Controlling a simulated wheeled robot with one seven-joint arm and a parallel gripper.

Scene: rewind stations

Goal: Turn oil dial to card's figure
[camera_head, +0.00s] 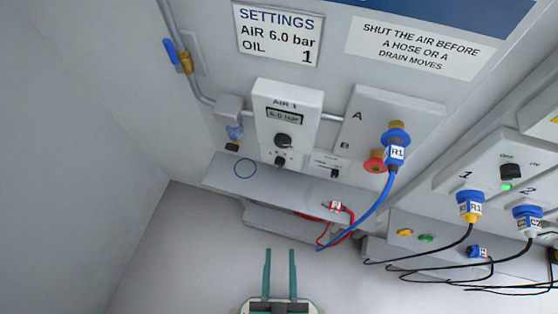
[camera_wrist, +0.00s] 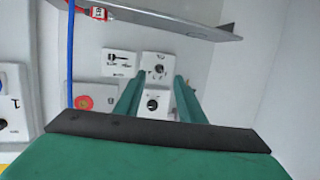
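The settings card (camera_head: 277,34) on the wall reads AIR 6.0 bar, OIL 1. Below it, the AIR 1 unit (camera_head: 287,100) has a display showing 6.0 bar and a dark knob (camera_head: 283,140). A smaller dial with marks around it (camera_head: 280,161), which looks like the oil dial, sits just under that knob. In the wrist view this dial (camera_wrist: 158,69) and the dark knob (camera_wrist: 153,104) appear between and beyond my fingers. The dial's pointer figure is too small to read. My gripper (camera_head: 280,252) is open and empty, apart from the panel; it also shows in the wrist view (camera_wrist: 160,80).
A grey shelf (camera_head: 225,176) juts out below the unit. A red-tagged plug (camera_head: 335,206) lies on the shelf. A blue-handled valve (camera_head: 171,52) is upper left. Free room lies left.

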